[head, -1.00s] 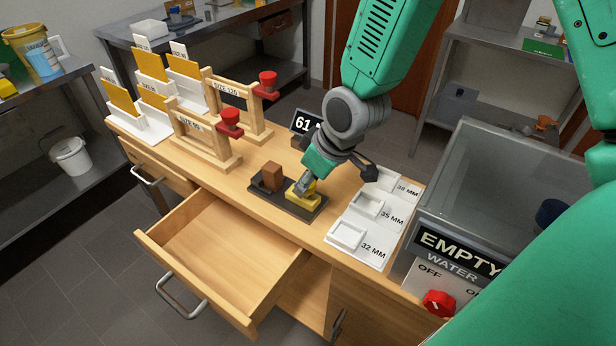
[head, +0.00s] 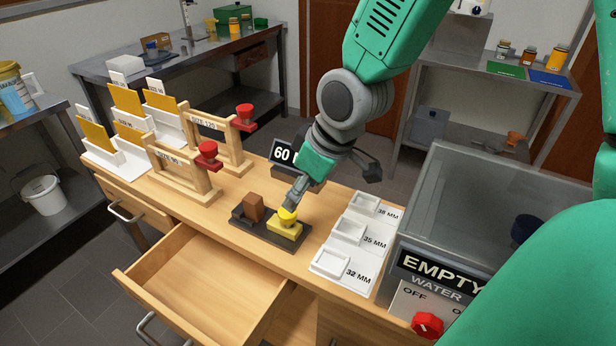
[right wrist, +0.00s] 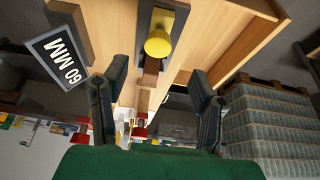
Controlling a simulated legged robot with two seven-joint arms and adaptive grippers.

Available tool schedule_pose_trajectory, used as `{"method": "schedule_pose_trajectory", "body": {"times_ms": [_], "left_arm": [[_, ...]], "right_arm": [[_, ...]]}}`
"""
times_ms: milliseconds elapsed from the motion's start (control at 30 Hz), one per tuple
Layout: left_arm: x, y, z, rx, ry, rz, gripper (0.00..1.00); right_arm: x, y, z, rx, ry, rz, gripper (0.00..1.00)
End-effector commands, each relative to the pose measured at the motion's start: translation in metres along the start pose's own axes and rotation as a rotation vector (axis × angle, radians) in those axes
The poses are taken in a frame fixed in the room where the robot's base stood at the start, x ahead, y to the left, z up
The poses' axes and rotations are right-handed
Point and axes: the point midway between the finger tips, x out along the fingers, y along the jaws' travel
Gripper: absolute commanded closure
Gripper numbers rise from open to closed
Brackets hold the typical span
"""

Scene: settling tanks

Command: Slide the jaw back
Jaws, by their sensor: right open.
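The yellow jaw (head: 284,231) with its round yellow knob (head: 288,215) sits on a dark base (head: 258,229) on the wooden bench. An upright brown block (head: 253,207) stands on the same base to its left. My right gripper (head: 298,188) is just above the knob and partly covers it. In the right wrist view, the open fingers of my right gripper (right wrist: 158,78) are spread wide and empty. The knob (right wrist: 158,42) lies ahead of them; contact is not clear. A display (right wrist: 62,57) reads 60 MM. My left gripper is out of view.
White trays (head: 347,262) marked 32, 35 and 38 MM lie to the right, beside a clear tank (head: 470,190) marked EMPTY. Wooden frames with red knobs (head: 208,153) stand to the left. An open drawer (head: 200,285) juts out in front.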

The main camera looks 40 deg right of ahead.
Motion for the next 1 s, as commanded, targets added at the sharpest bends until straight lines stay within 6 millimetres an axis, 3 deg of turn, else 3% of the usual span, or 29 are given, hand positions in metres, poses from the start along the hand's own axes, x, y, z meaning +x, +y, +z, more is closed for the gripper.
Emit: {"method": "schedule_pose_trajectory", "body": {"times_ms": [100, 300, 1000], "left_arm": [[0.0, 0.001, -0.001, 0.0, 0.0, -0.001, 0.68], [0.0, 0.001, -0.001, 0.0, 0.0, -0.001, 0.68], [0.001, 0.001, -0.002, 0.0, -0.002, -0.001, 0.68]], "right_arm": [[-0.019, 0.001, 0.0, 0.001, 0.002, 0.0, 0.46], [-0.035, 0.0, 0.001, 0.001, -0.002, -0.001, 0.46], [-0.037, -0.001, 0.001, 0.0, -0.003, -0.001, 0.46]]}}
